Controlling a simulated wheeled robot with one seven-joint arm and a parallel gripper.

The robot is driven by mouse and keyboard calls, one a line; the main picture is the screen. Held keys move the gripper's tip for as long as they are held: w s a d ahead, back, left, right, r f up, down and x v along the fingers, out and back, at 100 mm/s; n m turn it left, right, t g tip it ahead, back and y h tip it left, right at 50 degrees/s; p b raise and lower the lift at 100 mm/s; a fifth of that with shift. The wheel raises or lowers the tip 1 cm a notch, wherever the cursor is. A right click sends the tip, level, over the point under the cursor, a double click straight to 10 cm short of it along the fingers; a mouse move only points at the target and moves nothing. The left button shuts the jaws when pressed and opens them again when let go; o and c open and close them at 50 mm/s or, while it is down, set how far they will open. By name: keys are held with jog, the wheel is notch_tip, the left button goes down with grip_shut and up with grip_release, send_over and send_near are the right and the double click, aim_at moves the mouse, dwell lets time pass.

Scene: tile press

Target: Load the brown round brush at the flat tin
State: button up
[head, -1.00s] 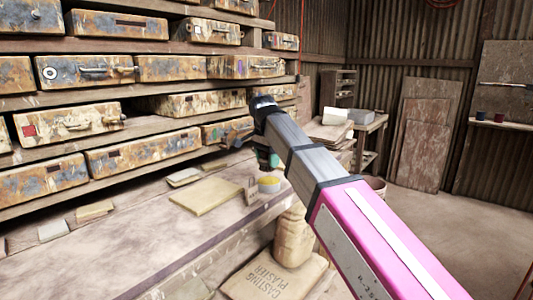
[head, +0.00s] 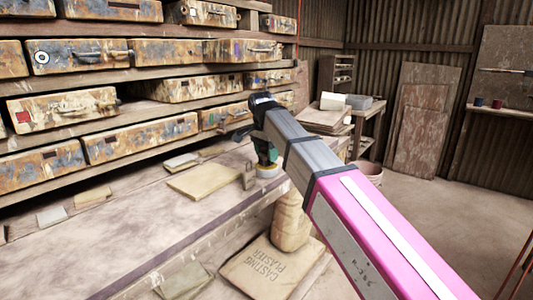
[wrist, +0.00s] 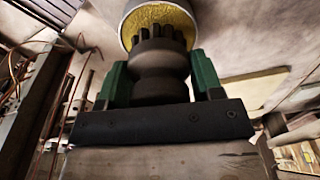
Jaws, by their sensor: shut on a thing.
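The brown round brush (wrist: 160,85) looks dark in the wrist view, with a ridged body and a ring of stubby bristles. My gripper (wrist: 161,78) is shut on it, one green finger on each side. The flat tin (wrist: 128,8) has a pale rim and yellow contents, and the bristle ends overlap its mouth; I cannot tell if they touch the yellow. In the head view my gripper (head: 264,150) is right over the tin (head: 267,173), which stands near the bench edge. The brush is hard to make out there.
A small upright plate (head: 249,180) stands just left of the tin. A flat pale slab (head: 205,181) lies further left on the bench (head: 130,225). Shelves of worn cases (head: 140,137) rise behind. A plaster sack (head: 272,267) lies below the bench edge.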

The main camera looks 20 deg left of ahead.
jog(key=shift+f, duration=0.6)
dwell(1.6)
jog(key=shift+r, duration=3.55)
jog(key=shift+d, duration=0.1)
